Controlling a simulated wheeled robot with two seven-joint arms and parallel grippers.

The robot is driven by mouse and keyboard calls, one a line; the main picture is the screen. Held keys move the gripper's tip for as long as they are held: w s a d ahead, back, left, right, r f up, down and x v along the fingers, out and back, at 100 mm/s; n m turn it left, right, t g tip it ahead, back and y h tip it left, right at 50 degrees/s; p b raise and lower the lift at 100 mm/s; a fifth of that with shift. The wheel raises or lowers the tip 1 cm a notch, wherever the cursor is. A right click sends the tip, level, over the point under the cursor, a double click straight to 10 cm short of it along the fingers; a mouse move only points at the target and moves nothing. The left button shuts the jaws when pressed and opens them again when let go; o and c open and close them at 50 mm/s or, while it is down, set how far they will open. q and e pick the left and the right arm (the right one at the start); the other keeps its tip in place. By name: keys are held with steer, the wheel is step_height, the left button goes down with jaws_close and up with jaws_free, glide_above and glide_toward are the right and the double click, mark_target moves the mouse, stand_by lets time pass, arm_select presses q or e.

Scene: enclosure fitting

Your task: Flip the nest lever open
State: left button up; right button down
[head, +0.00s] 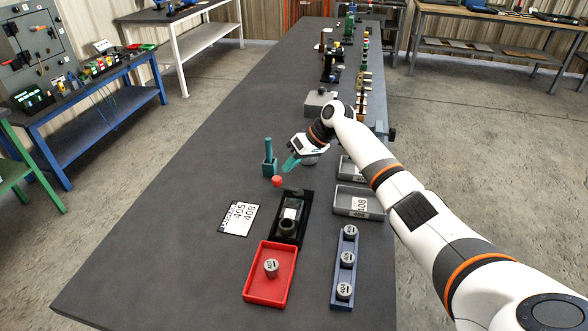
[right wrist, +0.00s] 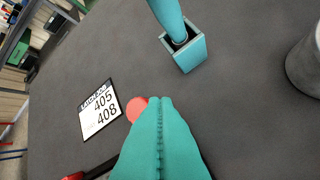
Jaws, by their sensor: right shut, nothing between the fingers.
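My right gripper (head: 289,166) has teal fingers, shut and empty, a little beyond and above the knob. In the right wrist view the shut fingers (right wrist: 160,103) overlap the right side of the red knob (right wrist: 135,108); I cannot tell whether they touch it. The lever's arm is hidden there. My left gripper is not in view.
A teal holder with an upright rod (head: 269,165) stands close left of my right gripper. A label card (head: 239,218) lies left of the nest. A red tray (head: 265,293), a blue rail (head: 335,299) of cylinders and grey bins (head: 345,203) are near. The table's left side is clear.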

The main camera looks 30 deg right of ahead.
steer(key=v, duration=0.9)
steer(key=shift+d+r+b, duration=0.15)
steer(key=shift+d+b, duration=0.05)
steer(key=shift+b, duration=0.25)
steer(key=shift+s, duration=0.1)
